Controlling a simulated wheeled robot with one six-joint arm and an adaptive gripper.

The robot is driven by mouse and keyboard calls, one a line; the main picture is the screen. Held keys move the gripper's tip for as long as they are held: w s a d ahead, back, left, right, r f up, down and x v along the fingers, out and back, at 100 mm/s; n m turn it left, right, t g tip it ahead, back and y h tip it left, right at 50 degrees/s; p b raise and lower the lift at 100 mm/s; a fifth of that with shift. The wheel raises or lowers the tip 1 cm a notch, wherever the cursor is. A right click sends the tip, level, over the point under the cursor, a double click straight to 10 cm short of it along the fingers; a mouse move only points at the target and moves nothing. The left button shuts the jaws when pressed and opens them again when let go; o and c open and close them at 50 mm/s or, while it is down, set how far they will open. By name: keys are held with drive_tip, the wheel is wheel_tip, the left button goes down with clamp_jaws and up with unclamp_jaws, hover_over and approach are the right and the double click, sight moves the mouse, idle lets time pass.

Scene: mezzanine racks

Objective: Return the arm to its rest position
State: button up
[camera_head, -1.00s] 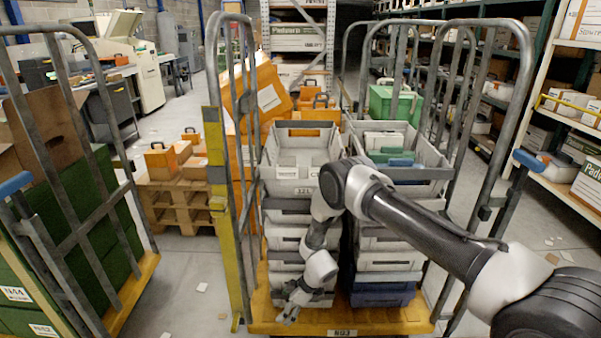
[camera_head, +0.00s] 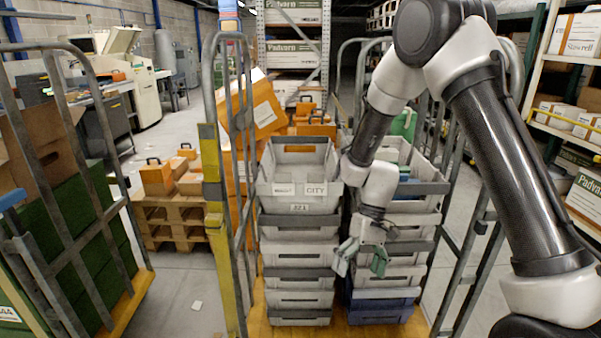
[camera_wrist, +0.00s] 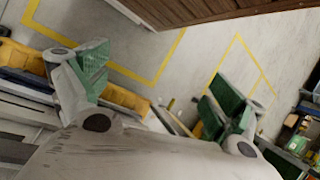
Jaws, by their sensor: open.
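My arm is raised, with its elbow high at the upper right in the head view. My gripper (camera_head: 362,258) hangs from it, pointing down in front of the stacked grey totes on the wheeled cart. Its two fingers are spread apart with nothing between them. In the wrist view my gripper (camera_wrist: 158,92) also shows its green-padded fingers wide apart, with bare floor beyond them.
The left stack of grey totes (camera_head: 300,222) and the right stack (camera_head: 425,220) stand on a yellow-based cart with tall metal side frames. A cart with green crates (camera_head: 95,235) is at left. Shelving (camera_head: 565,85) stands at right. Orange cases (camera_head: 157,178) sit on a pallet.

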drive_tip(key=s+d+r+m+t, duration=0.1)
drive_tip(key=s+d+r+t, duration=0.2)
drive_tip(key=r, duration=0.7)
drive_tip(key=s+d+r+m+t+h, duration=0.1)
drive_tip(key=s+d+r+t, duration=0.2)
drive_tip(key=s+d+r, duration=0.4)
drive_tip(key=s+d+r+m+t+h, duration=0.1)
drive_tip(key=s+d+r+t, duration=0.2)
drive_tip(key=s+d+r, duration=0.3)
drive_tip(key=d+r, duration=0.5)
drive_tip(key=r, duration=0.1)
drive_tip(key=shift+d+r+m, duration=0.3)
drive_tip(key=shift+m, duration=0.1)
